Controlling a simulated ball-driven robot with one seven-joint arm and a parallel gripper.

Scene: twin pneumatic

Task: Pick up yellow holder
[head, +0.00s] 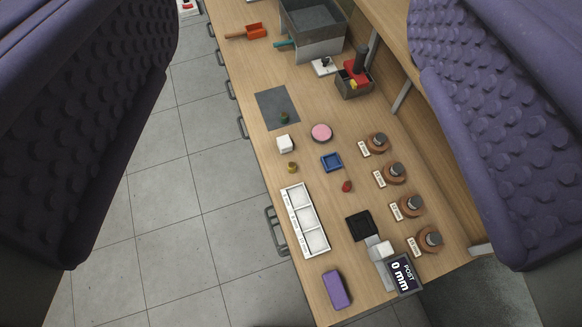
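A small yellow cylinder (292,167), which looks like the yellow holder, stands on the wooden bench near its left edge. My gripper (292,265) shows as two purple padded fingers, one at each side of the picture. The fingers are wide apart with nothing between them, high above the bench. A second small yellow part (352,85) shows at a grey box further back. The holder is too small to make out its details.
Near the holder are a pink disc (321,132), a blue tray (331,162), a red piece (347,186) and a grey mat (270,103). Several brown round stands line the right side. A display (403,274) reading 0 mm and a purple block (336,290) are at the near end.

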